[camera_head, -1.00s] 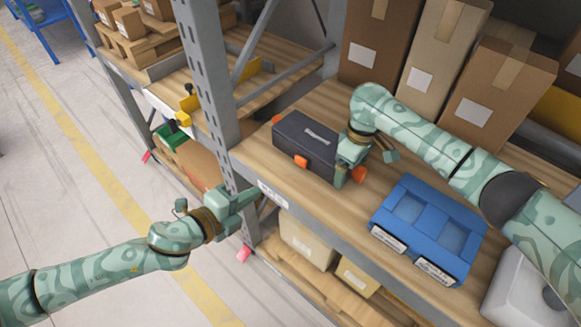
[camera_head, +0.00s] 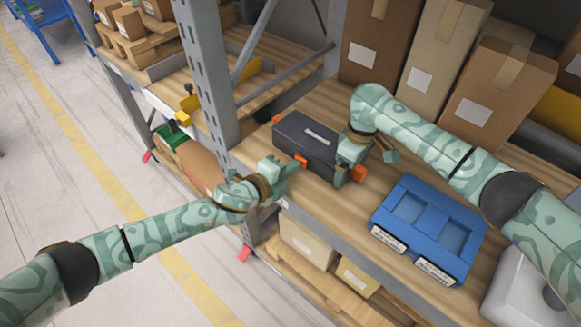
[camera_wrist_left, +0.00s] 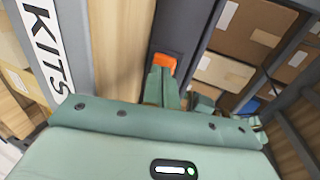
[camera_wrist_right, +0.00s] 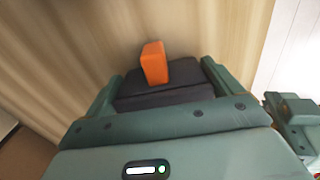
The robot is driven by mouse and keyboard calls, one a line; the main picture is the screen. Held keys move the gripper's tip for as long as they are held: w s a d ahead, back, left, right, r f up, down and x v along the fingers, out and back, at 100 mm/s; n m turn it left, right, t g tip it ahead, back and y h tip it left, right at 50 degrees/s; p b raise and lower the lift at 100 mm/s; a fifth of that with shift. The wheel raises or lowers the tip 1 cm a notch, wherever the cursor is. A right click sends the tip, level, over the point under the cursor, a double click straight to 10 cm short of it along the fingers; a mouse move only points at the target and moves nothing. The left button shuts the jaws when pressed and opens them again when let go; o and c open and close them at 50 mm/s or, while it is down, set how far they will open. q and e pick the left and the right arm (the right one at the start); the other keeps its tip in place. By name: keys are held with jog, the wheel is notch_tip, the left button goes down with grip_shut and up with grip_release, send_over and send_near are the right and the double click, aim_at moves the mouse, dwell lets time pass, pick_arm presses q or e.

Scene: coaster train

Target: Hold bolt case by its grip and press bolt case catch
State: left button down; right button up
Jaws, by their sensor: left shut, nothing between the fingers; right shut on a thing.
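The bolt case (camera_head: 294,138) is a dark grey box on the wooden shelf, with orange parts at its corners and front. My right gripper (camera_head: 347,168) is shut on the case's right end. The right wrist view shows the dark end of the case (camera_wrist_right: 160,94) between the fingers, with an orange block (camera_wrist_right: 154,63) beyond. My left gripper (camera_head: 292,165) is shut and empty, its tips close to the orange front catch (camera_head: 301,161). In the left wrist view the catch (camera_wrist_left: 163,63) sits right at the fingertips; I cannot tell whether they touch.
A blue bin (camera_head: 430,225) stands on the shelf at right. Tall cardboard boxes (camera_head: 420,60) stand behind. A grey upright post (camera_head: 208,90) rises left of the case. The shelf's front edge (camera_head: 330,230) runs below my left gripper.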

pick_arm(q)
jog(key=shift+w+d, duration=0.7)
jog(key=shift+d, duration=0.05)
jog(key=shift+s, duration=0.1)
jog(key=shift+s+a, duration=0.2)
jog(key=shift+a, duration=0.1)
jog(key=f+v, duration=0.1)
jog(key=v, duration=1.2)
jog(key=shift+a, duration=0.35)
dwell(2.2)
